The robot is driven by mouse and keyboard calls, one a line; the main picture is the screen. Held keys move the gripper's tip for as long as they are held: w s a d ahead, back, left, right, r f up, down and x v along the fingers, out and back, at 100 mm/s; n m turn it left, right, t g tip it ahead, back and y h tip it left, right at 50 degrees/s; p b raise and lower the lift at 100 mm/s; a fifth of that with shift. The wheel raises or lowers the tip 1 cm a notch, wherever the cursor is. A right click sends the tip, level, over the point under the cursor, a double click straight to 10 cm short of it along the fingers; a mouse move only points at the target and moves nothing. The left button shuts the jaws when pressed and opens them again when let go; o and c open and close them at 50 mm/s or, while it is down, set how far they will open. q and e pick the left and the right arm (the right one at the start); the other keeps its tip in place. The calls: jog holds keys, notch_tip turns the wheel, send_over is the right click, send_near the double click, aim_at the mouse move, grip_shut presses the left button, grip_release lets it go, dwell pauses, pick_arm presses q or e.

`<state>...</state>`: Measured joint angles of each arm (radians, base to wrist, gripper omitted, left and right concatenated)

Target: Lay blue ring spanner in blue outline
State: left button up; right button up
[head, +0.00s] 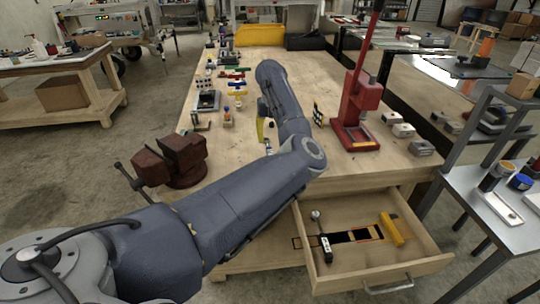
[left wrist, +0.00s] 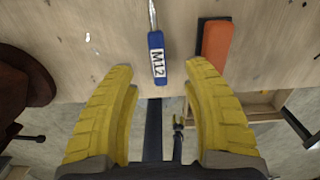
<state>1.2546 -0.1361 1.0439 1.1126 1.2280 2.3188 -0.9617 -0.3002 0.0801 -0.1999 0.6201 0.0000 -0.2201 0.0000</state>
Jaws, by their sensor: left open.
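The blue ring spanner (left wrist: 156,58) lies on the wooden bench in the left wrist view, its blue grip marked M12 and its metal shaft running out of the top of the picture. My left gripper (left wrist: 161,70) is open, its yellow fingers on either side of the blue grip's near end, with gaps on both sides. In the head view the left gripper (head: 262,133) is mostly hidden behind my own arm. The open drawer (head: 317,278) shows a dark strip and an orange outline (head: 370,233); I cannot make out a blue outline. My right gripper is not in view.
An orange-red block (left wrist: 215,43) lies close right of the spanner. The drawer holds a metal-headed tool (head: 321,235) and a yellow tool (head: 391,229). A dark red vise (head: 170,160) is at the bench's left edge, a red press (head: 360,105) at the right.

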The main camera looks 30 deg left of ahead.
aim_at(269, 149)
pick_arm(q)
jog(key=shift+a+f, duration=0.15)
jog(key=shift+f, duration=1.75)
jog(key=shift+a+f, duration=0.1)
jog(key=shift+f, duration=1.8)
grip_shut()
